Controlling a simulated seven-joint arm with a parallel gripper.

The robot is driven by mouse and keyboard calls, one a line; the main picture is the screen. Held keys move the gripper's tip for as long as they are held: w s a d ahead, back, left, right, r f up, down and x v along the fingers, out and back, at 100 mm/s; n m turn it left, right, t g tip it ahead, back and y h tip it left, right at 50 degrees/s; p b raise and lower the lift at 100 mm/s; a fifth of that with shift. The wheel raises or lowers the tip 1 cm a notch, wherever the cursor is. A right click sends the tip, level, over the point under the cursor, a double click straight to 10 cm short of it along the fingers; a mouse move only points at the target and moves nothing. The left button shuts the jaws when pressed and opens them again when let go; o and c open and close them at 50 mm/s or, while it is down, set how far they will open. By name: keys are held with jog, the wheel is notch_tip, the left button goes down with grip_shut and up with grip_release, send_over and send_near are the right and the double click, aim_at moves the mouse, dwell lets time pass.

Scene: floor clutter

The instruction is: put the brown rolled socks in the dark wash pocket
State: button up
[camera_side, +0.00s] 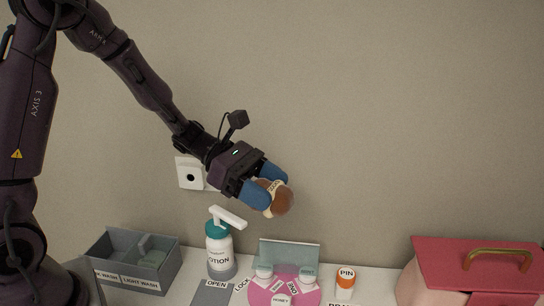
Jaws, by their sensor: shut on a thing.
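The brown rolled socks (284,199) are a round brown bundle with a pale label band, held in the air. My gripper (268,186) is shut on them, with its blue fingertips on either side; the fingers hide part of the bundle. The grey divided wash box (171,271) stands at the lower left, well below and left of my gripper.
A lotion bottle (219,258) with a teal collar and white pump stands right of the wash box. A pink round piece (283,297) with labels, an orange PIN jar (345,282) and a red lidded box (440,263) stand further right. Open air surrounds my gripper.

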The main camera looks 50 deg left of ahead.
jog(key=s+a+f+m+g+y, duration=0.1)
jog(key=s+a+f+m+g, duration=0.3)
jog(key=s+m+g, duration=0.45)
jog(key=s+a+f+m+g+y, duration=0.2)
jog(key=s+f+m+g, duration=0.3)
jog(key=s+m+g, duration=0.3)
jog(key=s+a+m+y, duration=0.4)
jog(key=a+m+y, duration=0.4)
jog(key=a+y, duration=0.1)
jog(key=s+a+m+y, duration=0.5)
jog(key=a+m+y, duration=0.3)
jog(key=a, duration=0.4)
jog(key=shift+r+y, duration=0.2)
jog(key=shift+y, duration=0.5)
jog(key=shift+m, duration=0.25)
jog(key=shift+f, duration=2.9)
